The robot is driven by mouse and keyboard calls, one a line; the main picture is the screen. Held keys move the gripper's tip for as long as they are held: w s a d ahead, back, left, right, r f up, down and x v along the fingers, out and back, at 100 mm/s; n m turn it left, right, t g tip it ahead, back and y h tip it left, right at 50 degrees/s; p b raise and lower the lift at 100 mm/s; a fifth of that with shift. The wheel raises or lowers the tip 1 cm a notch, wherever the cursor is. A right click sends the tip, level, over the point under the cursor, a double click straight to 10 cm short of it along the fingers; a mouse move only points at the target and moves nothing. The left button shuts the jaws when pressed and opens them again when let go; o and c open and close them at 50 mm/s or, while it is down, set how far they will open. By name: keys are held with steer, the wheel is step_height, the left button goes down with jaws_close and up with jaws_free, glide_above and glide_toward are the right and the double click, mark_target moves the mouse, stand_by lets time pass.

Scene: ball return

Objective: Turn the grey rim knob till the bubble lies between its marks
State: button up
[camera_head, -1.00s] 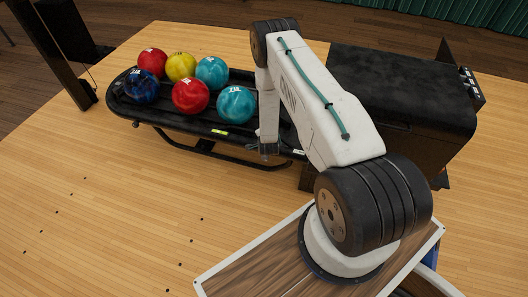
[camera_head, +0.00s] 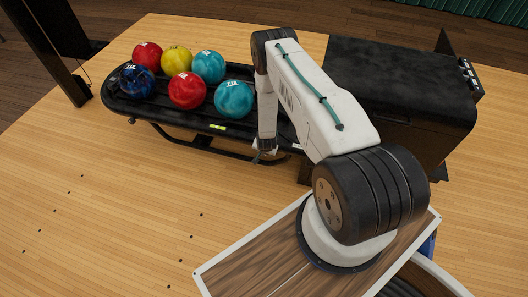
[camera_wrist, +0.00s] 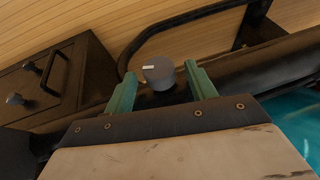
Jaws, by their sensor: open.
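The grey rim knob (camera_wrist: 160,77) shows in the wrist view as a short dark grey cylinder with a white mark on its top. My gripper (camera_wrist: 160,68) is open, with one green finger to each side of the knob in the picture. Neither finger visibly touches it. In the head view my gripper (camera_head: 263,153) is at the near rim of the black ball rack (camera_head: 180,121), and the knob cannot be made out there. A small yellow-green level vial (camera_head: 217,127) sits on the near rim, left of my gripper. Its bubble and marks are too small to read.
Several red, yellow, teal and dark blue balls, such as the near teal ball (camera_head: 234,99), lie on the rack. A black cabinet (camera_head: 400,90) stands to the right. A curved black rail (camera_wrist: 150,38) runs just beyond the knob. The wooden floor (camera_head: 110,190) in front is clear.

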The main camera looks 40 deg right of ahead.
steer(key=shift+f, duration=0.15)
steer(key=c, duration=1)
steer(key=shift+d+t, duration=0.1)
steer(key=shift+t, duration=0.2)
steer(key=t+y, duration=0.2)
steer(key=shift+s+d+f+m+t, duration=0.15)
steer(key=shift+s+m+t, duration=0.15)
steer(key=shift+m, duration=0.1)
steer(key=shift+d+f+m+t+y, duration=0.15)
steer(key=shift+m+t+y, duration=0.35)
steer(key=shift+t+y, duration=0.75)
steer(key=shift+t, duration=0.45)
steer(key=o, duration=1)
